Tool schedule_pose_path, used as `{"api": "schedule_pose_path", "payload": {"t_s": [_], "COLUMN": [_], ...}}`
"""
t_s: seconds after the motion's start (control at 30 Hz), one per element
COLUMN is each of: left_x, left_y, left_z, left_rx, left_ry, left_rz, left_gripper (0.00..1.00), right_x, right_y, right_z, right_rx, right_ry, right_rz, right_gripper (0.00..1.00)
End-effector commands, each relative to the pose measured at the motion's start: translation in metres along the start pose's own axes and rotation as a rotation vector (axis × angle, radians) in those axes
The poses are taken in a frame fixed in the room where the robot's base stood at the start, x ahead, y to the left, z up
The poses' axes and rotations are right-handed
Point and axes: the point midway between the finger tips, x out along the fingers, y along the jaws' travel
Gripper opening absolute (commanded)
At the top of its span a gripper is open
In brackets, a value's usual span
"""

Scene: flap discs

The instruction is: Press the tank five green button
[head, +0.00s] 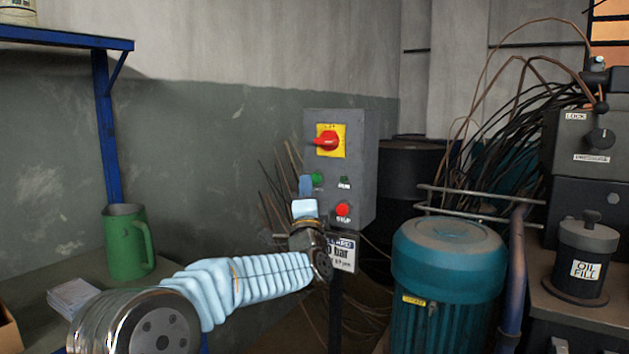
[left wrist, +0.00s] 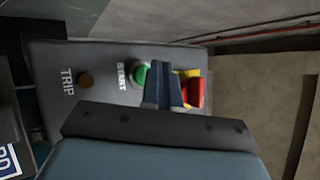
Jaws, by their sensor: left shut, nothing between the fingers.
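A grey control box (head: 362,165) stands on a post in the middle of the head view. Its green button (head: 317,179) sits on the left of the front face; in the left wrist view this green button (left wrist: 140,75) is labelled START. My left gripper (head: 305,183) is shut and empty, with its blue fingertips just left of the green button in the head view. In the left wrist view the shut fingers (left wrist: 164,80) partly cover the button's edge. I cannot tell whether they touch it. No tank five label is readable. My right gripper is out of view.
A TRIP lamp (left wrist: 85,80) shows too. A teal motor (head: 447,265) stands to the right, a green jug (head: 127,245) left.

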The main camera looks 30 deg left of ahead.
Motion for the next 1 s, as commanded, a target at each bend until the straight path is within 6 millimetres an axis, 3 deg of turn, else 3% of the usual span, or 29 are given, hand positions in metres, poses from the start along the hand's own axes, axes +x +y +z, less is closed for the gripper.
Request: {"api": "schedule_pose_path", "payload": {"t_s": [1.0], "left_x": [0.006], "left_y": [0.0041], "left_z": [-0.0044], "left_rx": [0.0], "left_ry": [0.0], "left_rz": [0.0], "left_gripper": [0.0], "right_x": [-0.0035], "right_y": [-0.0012], "right_z": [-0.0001], "right_rx": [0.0], "right_ry": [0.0], "right_rz": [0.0], "right_gripper": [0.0]}}
